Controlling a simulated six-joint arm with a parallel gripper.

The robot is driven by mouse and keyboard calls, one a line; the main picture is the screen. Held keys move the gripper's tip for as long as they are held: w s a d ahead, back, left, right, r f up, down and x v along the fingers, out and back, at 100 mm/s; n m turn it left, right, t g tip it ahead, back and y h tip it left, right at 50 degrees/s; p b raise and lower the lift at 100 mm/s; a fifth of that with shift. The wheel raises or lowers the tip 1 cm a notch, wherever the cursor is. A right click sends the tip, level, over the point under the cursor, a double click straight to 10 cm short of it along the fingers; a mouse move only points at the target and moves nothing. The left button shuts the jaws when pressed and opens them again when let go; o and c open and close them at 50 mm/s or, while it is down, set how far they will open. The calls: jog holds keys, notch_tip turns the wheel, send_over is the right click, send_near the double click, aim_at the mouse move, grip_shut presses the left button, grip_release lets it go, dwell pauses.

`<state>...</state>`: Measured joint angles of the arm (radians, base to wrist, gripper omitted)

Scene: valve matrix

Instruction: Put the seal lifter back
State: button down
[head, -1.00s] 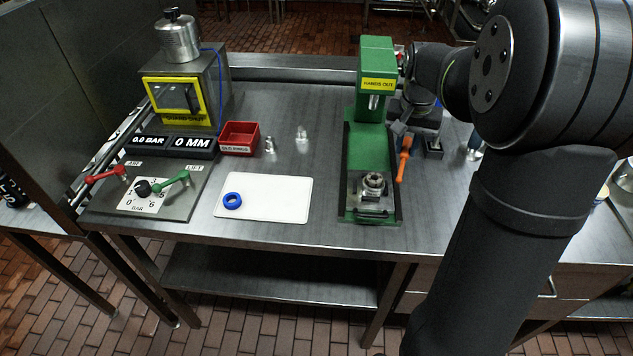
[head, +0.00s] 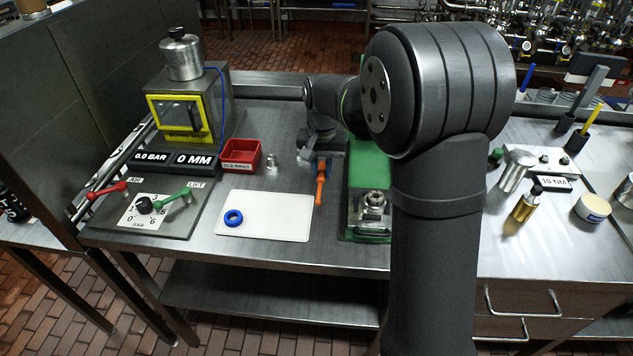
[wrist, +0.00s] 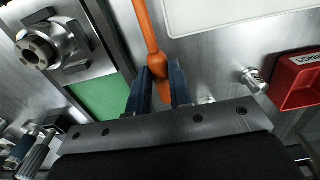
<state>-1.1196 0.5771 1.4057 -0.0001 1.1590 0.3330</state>
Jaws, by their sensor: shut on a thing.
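An orange tool, which looks like the seal lifter (head: 320,185), hangs from my gripper (head: 321,160), its long orange part pointing toward the front of the bench. In the wrist view my gripper (wrist: 158,80) has its two dark blue fingers closed on the tool's thicker part, and the thin orange shaft (wrist: 146,25) runs up out of the frame. The tool is between the white mat and the green press, above the bench. I cannot tell its exact height. No empty holder for it is clearly visible.
The green press (head: 368,165) with a metal fitting (head: 374,203) stands close at right. A red tray (head: 240,156) and a small metal part (head: 272,161) are behind. Tool blocks (head: 577,140) stand far right.

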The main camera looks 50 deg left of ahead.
jog(key=shift+s+a+f, duration=0.35)
jog(key=shift+a+f, duration=0.1)
jog(key=shift+a, duration=0.1)
jog(key=shift+f, duration=1.95)
jog(key=shift+f, duration=0.15)
jog(key=shift+f, duration=0.1)
jog(key=c, duration=1.3)
grip_release()
notch_tip(320, 180, up, 13)
jog(key=shift+f, duration=0.2)
jog(key=shift+f, duration=0.15)
